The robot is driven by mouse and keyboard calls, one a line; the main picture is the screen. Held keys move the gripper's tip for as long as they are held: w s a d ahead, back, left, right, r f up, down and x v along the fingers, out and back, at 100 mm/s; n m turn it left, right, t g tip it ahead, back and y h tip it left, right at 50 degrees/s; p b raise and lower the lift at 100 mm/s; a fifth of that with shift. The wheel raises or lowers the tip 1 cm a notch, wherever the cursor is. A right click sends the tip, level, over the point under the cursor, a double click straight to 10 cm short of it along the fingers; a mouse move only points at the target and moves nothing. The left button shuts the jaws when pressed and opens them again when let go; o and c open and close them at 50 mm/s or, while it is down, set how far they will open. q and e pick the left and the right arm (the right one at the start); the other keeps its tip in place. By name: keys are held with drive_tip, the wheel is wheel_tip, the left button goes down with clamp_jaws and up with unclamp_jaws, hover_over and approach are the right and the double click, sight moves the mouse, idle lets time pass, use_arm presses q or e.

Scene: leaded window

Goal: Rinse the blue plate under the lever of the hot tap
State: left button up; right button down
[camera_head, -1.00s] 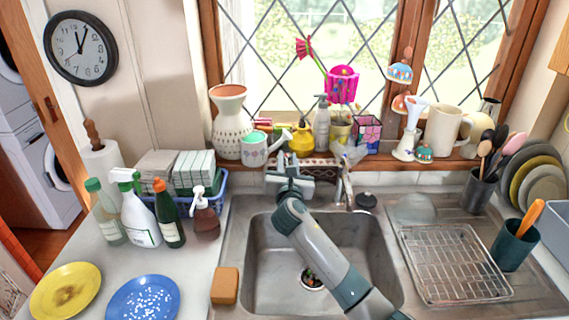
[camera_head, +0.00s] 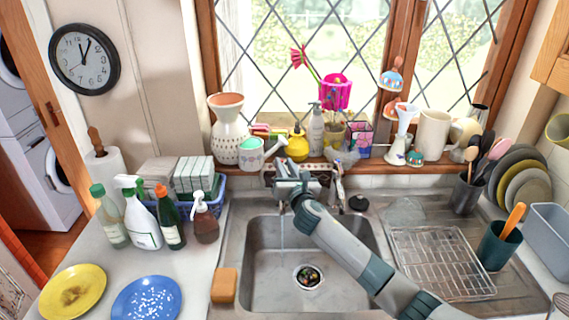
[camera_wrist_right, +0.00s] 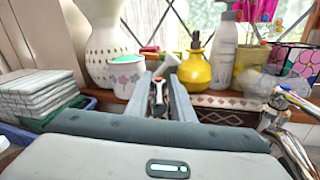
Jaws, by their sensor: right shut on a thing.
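The blue plate (camera_head: 146,299) with white specks lies flat on the counter left of the sink. My right gripper (camera_head: 290,168) is at the back edge of the sink. In the right wrist view its fingers (camera_wrist_right: 164,98) are shut on the hot tap's lever (camera_wrist_right: 160,88), a small part with a red mark. The tap body is mostly hidden by my arm. A thin water stream (camera_head: 282,232) falls into the sink (camera_head: 262,255). Another tap (camera_head: 339,186) stands to the right. My left gripper is not in view.
A yellow plate (camera_head: 72,292) lies left of the blue one. Bottles (camera_head: 142,222) stand behind the plates, and a sponge (camera_head: 224,285) lies at the sink's left edge. A wire rack (camera_head: 440,262) is on the right drainer. The sink bowl is clear except at the drain.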

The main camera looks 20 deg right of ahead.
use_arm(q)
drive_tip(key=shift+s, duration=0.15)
use_arm(e)
drive_tip(key=shift+a+f, duration=0.1)
drive_tip(key=shift+a, duration=0.05)
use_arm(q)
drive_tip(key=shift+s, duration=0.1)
use_arm(e)
drive_tip(key=c, duration=1.8)
unclamp_jaws()
drive_tip(key=shift+s, duration=0.1)
